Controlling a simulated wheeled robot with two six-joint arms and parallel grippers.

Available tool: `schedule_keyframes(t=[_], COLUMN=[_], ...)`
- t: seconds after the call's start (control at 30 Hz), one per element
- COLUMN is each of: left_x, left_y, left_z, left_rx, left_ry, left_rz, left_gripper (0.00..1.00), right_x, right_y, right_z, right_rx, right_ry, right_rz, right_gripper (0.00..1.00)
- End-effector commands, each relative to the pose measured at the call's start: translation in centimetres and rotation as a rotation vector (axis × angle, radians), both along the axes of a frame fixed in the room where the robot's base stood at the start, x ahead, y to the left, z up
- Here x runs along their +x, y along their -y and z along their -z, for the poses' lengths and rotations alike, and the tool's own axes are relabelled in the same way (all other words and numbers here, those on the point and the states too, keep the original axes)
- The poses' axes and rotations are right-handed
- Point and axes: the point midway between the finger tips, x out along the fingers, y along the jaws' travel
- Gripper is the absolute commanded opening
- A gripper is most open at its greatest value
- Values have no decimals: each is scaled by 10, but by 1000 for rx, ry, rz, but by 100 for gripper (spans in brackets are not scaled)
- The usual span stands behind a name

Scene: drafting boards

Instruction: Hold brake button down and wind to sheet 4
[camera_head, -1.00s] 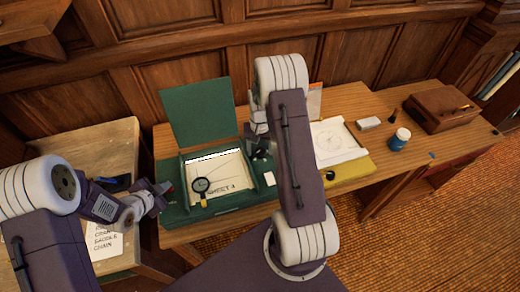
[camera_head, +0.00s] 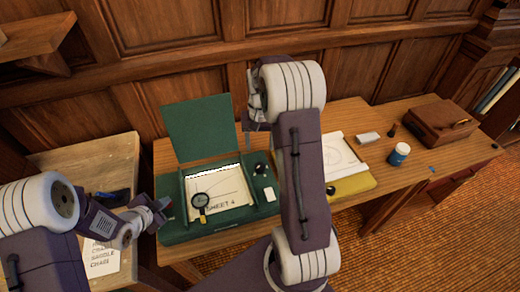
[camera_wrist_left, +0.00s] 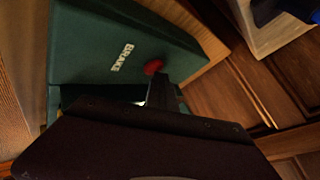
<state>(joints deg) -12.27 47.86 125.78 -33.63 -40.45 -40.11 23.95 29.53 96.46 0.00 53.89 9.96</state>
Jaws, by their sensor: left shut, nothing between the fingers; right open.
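The green box (camera_head: 217,231) stands on the desk with its lid (camera_head: 200,127) raised. The paper in its window reads "SHEET 4" (camera_head: 221,204). The dark winding knob (camera_head: 261,168) is on the box's right part. The red brake button (camera_wrist_left: 153,66) sits beside the word "BRAKE" (camera_wrist_left: 123,57) on the box's left side. My left gripper (camera_head: 163,204) is shut, its fingertip (camera_wrist_left: 160,80) right at the button; the view does not show how far the button is pressed. My right gripper (camera_head: 248,126) is open, above and apart from the knob.
A round magnifier (camera_head: 200,201) lies over the window's lower left. A white card (camera_head: 270,194) is on the box's right side. Further right are a yellow board (camera_head: 352,185), a blue jar (camera_head: 399,154) and a brown case (camera_head: 437,121). A printed note (camera_head: 101,260) lies on the left table.

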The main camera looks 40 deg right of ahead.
Motion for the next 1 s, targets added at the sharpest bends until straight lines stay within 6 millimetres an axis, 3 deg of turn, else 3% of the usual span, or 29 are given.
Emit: schedule_keyframes(t=[0.33,0.7,1.0], left_x=[-1,0,0], left_y=[0,0,0], left_z=[0,-20,-20], left_rx=[1,1,0], left_ry=[-3,-2,-1], left_rz=[0,0,1], left_gripper=[0,0,0], right_x=[0,0,0], right_y=[0,0,0], right_z=[-1,-17,-16], right_rx=[0,0,0], right_ry=[0,0,0], right_rz=[0,0,0], right_gripper=[59,59,59])
